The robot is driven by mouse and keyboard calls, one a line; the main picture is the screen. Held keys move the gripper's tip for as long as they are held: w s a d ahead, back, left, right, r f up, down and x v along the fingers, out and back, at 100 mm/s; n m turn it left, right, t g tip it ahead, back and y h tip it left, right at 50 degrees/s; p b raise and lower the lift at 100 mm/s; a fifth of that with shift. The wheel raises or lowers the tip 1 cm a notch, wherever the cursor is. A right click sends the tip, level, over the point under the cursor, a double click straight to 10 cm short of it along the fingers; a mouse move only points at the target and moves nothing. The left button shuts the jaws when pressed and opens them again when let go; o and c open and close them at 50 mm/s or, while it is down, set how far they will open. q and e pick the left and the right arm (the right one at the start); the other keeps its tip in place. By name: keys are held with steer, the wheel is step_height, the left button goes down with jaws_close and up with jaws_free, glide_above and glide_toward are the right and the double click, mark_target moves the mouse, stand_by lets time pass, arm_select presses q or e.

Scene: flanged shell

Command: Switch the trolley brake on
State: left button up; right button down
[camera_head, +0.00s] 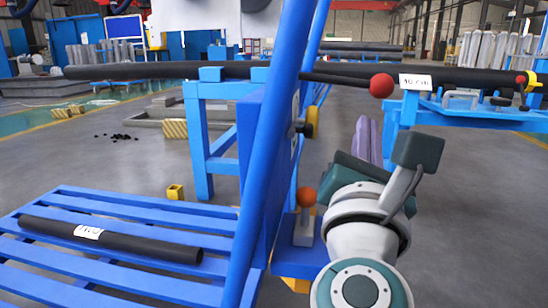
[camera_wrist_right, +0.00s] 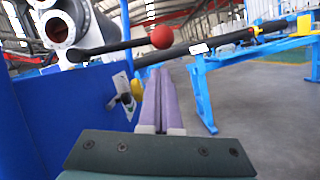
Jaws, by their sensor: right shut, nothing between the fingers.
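The blue trolley has a slatted deck (camera_head: 120,250) and a slanted blue frame. A short lever with an orange ball knob (camera_head: 306,197) stands upright on a blue bracket at its right side. A black rod with a red ball (camera_head: 381,85) sticks out to the right higher up; the ball also shows in the wrist view (camera_wrist_right: 162,36). I cannot tell which lever is the brake. My right gripper (camera_head: 367,122) has purple fingers, shut and empty, pointing forward, below the red ball and right of the orange knob. Its fingers fill the middle of the wrist view (camera_wrist_right: 155,75). My left gripper is out of view.
A black tube (camera_head: 110,240) with a white label lies on the deck. A long dark pipe (camera_head: 470,78) lies across blue stands behind. A small knob (camera_wrist_right: 124,88) sits on the blue panel beside my fingers. Grey floor (camera_head: 450,220) is clear at right.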

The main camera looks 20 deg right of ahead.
steer(key=shift+w+d+r, duration=0.15)
steer(key=shift+d+r, duration=0.2)
steer(key=shift+r, duration=0.2)
steer(key=shift+w+d+r, duration=0.1)
steer(key=shift+d+r, duration=0.2)
steer(key=shift+r, duration=0.25)
steer(key=shift+r+p, duration=0.1)
steer(key=shift+p, duration=0.2)
steer(key=shift+s+r+n+p, duration=0.1)
steer(key=shift+r+n+p, duration=0.15)
steer(key=shift+n+p, duration=0.15)
steer(key=shift+r, duration=0.1)
steer(key=shift+d+t, duration=0.1)
steer(key=shift+t, duration=0.2)
steer(key=shift+s+r+n+y+p, duration=0.1)
steer(key=shift+r+n+y+p, duration=0.3)
steer(key=shift+r+n+p, duration=0.35)
step_height(320, 180, up, 11)
steer(key=n+t+y+p, duration=0.2)
steer(key=n+y+p, duration=0.4)
steer(key=n+p, duration=1.1)
glide_above(380, 89)
steer(key=a, duration=0.5)
steer(key=m, duration=0.1)
steer(key=shift+w+n+p, duration=0.2)
steer(key=shift+n+p, duration=0.05)
steer(key=shift+p, duration=0.3)
